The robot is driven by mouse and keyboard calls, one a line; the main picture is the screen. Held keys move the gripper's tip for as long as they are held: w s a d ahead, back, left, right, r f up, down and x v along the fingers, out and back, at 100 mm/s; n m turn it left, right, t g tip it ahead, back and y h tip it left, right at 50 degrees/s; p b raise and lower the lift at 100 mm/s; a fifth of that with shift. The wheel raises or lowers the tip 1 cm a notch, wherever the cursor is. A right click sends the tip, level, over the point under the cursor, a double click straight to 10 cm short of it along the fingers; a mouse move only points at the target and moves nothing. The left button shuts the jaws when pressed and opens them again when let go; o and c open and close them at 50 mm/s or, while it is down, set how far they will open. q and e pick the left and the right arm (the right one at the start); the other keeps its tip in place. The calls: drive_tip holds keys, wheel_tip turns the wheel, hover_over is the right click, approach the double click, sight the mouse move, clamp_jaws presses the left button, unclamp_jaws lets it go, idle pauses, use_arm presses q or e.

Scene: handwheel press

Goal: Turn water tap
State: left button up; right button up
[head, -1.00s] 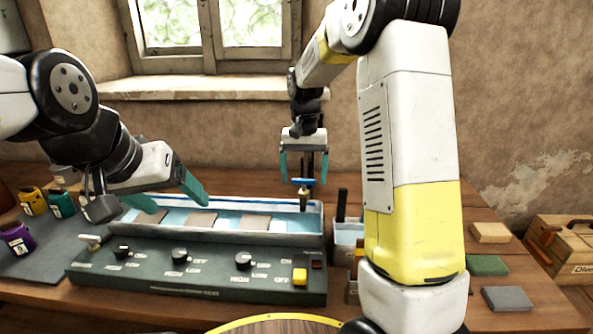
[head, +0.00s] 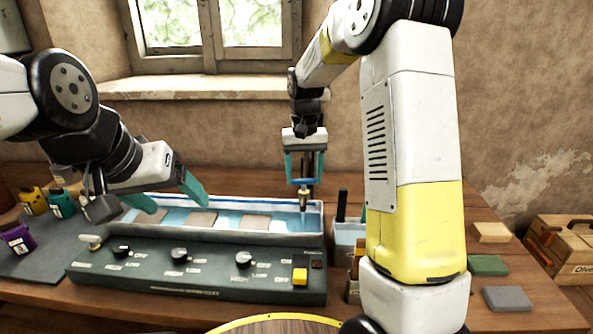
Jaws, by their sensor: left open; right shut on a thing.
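The water tap (head: 304,196) is a small brass fitting with a blue handle (head: 301,182), above the right end of the long tray (head: 230,237). My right gripper (head: 305,180) points down from above, its teal fingers on either side of the blue handle. It is shut on the handle; the exact contact is partly hidden by the fingers. My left gripper (head: 180,203) is open and empty over the left part of the tray, with its teal fingers apart. Water and several flat brownish tiles show in the tray.
A dark control panel (head: 190,285) with knobs and a yellow button (head: 300,277) lies in front of the tray. A container (head: 348,232) with tools stands right of the tray. Blocks (head: 490,232) lie at far right.

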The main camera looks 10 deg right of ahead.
sight(304, 179)
drive_tip(key=n, duration=0.4)
drive_tip(key=shift+n, duration=1.7)
drive_tip(key=o, duration=1.4)
wheel_tip(304, 179, up, 8)
drive_tip(key=shift+f, duration=0.1)
